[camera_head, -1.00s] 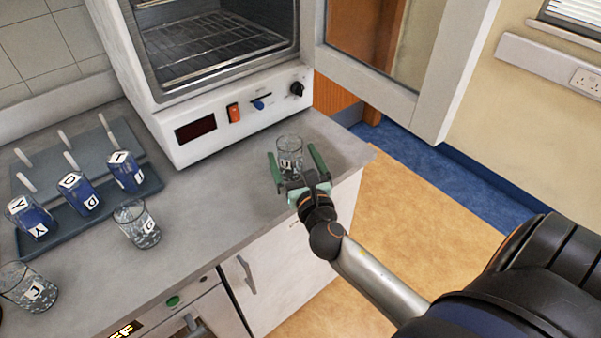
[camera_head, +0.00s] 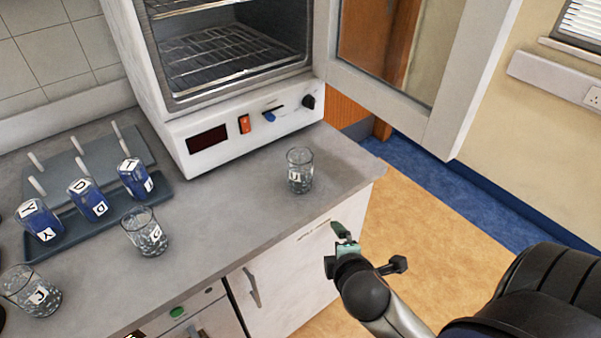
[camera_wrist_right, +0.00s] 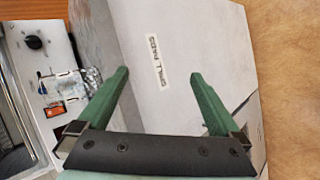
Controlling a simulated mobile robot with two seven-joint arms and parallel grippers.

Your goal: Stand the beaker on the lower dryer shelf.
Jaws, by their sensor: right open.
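A clear glass beaker (camera_head: 300,172) with a small letter label stands upright on the grey bench in front of the dryer (camera_head: 235,135). In the right wrist view the beaker (camera_wrist_right: 76,86) shows in part beside one finger. The lower dryer shelf (camera_head: 215,60) is a bare wire rack inside the open chamber. My right gripper (camera_head: 343,240) is in front of the bench edge, to the right of and below the beaker, apart from it. In the right wrist view its green fingers (camera_wrist_right: 160,75) are spread with nothing between them. My left gripper is out of view.
The dryer door (camera_head: 390,70) hangs open on the right. Two more beakers, one labelled G (camera_head: 146,232) and one labelled J (camera_head: 30,290), stand at left. Bench around the front beaker is clear.

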